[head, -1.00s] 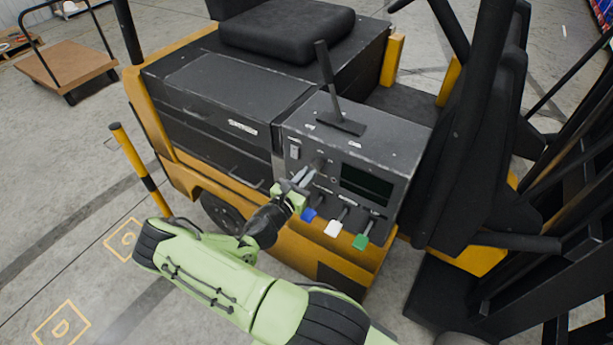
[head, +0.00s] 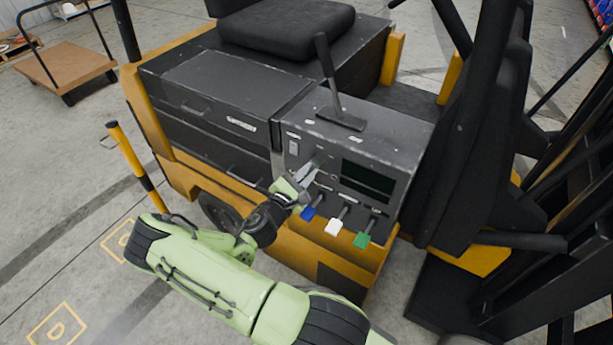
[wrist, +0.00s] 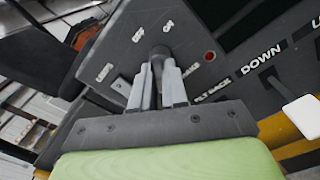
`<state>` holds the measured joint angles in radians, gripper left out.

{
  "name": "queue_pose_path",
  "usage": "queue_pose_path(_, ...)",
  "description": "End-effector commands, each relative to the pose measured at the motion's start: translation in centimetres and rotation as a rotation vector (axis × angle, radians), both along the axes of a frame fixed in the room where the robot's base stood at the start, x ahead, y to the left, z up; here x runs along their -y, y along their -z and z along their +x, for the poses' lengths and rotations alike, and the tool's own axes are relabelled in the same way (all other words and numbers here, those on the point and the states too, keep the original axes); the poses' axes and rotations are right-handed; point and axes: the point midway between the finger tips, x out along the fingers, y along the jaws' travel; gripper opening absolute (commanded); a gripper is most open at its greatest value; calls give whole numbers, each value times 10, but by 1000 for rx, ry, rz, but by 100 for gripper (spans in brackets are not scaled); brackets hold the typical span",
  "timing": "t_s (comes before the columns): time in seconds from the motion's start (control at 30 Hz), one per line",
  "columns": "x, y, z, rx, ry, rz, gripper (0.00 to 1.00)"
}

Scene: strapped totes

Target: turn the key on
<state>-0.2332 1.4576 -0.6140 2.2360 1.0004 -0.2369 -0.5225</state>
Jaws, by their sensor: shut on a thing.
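The key (wrist: 160,54) shows in the wrist view as a dark grey rounded piece at the panel, between the printed OFF and ON labels. My gripper (wrist: 163,72) is shut on it, with a grey finger on each side. The fingers and their tips hide much of the key, so its exact angle is hard to tell. In the head view my gripper (head: 310,172) reaches the front of the dark control panel (head: 375,150), and the key is mostly hidden behind the fingers.
Blue (head: 309,213), white (head: 334,227) and green (head: 362,239) lever handles stick out just below and right of my gripper. A small red round piece (wrist: 210,56) sits right of the key. A tall black lever (head: 326,70) stands on top of the console.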

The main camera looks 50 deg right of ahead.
Motion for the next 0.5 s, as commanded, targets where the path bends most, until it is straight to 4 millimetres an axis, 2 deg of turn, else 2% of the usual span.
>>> queue_pose_path(0.2, 0, 3, -1, 184, 0, 16, 0)
queue_pose_path(0.5, 0, 3, -1, 365, 1, 32, 0)
